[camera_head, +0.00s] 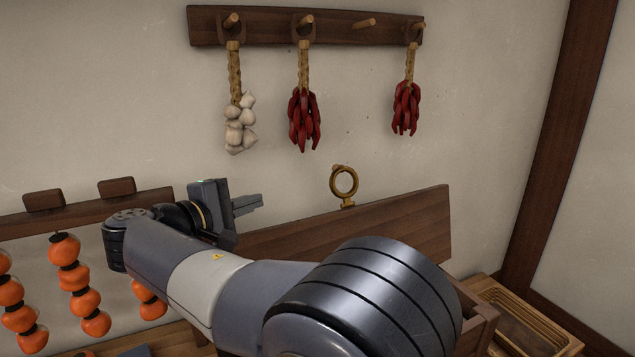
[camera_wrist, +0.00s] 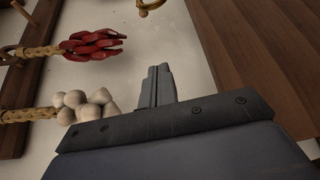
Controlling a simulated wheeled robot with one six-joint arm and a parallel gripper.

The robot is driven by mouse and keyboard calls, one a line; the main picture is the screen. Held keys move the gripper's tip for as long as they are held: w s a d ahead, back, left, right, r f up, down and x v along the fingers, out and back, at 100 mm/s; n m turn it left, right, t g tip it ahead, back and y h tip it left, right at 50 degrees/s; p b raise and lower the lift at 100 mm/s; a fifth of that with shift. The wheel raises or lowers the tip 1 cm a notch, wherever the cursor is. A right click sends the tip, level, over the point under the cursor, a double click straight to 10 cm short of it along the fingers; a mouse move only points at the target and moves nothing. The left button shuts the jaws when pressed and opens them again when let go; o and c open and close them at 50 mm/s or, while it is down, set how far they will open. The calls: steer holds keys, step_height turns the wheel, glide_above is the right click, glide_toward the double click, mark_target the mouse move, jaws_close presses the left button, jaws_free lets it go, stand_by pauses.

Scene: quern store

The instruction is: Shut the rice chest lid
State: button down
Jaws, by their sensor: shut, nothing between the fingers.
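The rice chest lid (camera_head: 410,226) is a dark wooden panel standing raised against the pale wall. A brass ring (camera_head: 344,184) stands up at its top edge. The chest body (camera_head: 482,325) shows only as a corner at the lower right; my arm hides the rest of it and the lower part of the lid. My gripper (camera_head: 252,203) is left of the ring near the lid's left end, shut and empty. In the wrist view the shut fingers (camera_wrist: 157,88) point toward the wall, with the lid (camera_wrist: 245,50) to their right and the ring (camera_wrist: 149,6) at the top edge.
A peg rail (camera_head: 350,28) above holds a garlic braid (camera_head: 240,125) and two red chilli strings (camera_head: 304,120). Strings of orange fruit (camera_head: 82,300) hang at the left. A wooden tray (camera_head: 525,325) lies at the lower right.

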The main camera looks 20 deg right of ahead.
steer(key=s+d+p+x, duration=0.1)
steer(key=p+x, duration=0.1)
steer(key=x, duration=0.6)
steer(key=s+d+p+x, duration=0.1)
steer(key=p+x, duration=0.1)
steer(key=x, duration=0.6)
steer(key=shift+d+r+p, duration=0.35)
steer(key=shift+d+p, duration=0.05)
steer(key=shift+s, duration=0.2)
